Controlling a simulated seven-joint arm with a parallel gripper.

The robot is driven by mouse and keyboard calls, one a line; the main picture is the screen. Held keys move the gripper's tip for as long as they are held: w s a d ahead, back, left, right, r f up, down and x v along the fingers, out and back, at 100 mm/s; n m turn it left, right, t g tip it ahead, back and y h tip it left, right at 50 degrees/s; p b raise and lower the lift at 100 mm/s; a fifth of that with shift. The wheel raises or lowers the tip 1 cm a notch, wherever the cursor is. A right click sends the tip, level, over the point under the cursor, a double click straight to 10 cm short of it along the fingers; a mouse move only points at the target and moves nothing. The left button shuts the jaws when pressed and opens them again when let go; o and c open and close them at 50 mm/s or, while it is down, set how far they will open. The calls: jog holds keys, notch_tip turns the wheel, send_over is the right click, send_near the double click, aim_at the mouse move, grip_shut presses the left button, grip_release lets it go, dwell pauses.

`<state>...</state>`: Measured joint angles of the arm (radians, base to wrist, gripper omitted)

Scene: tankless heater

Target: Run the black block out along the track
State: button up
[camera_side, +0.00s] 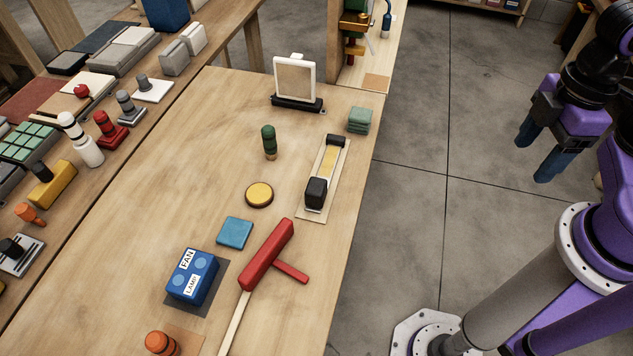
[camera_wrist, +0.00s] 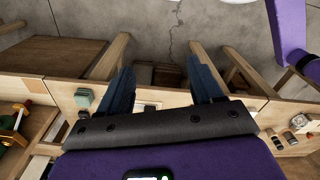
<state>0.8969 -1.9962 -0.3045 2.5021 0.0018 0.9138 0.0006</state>
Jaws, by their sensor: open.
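The black block (camera_side: 316,191) sits at the near end of a short track (camera_side: 328,165) with a yellow strip, on a pale board near the table's right edge. A smaller black piece (camera_side: 336,141) is at the track's far end. My gripper (camera_side: 532,160) is off to the right, beyond the table edge and well apart from the block. Its two blue fingers are spread with nothing between them. In the wrist view my gripper's fingers (camera_wrist: 160,68) also stand apart. I cannot make out the block there.
A green stack (camera_side: 361,120) stands right of the track's far end. A framed panel (camera_side: 295,80) stands behind.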

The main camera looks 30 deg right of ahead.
jog(key=shift+o, duration=0.3)
jog(key=m, duration=2.2)
send_over(316, 186)
notch_tip(316, 186, down, 5)
notch_tip(316, 186, down, 17)
jog(key=shift+r, duration=0.2)
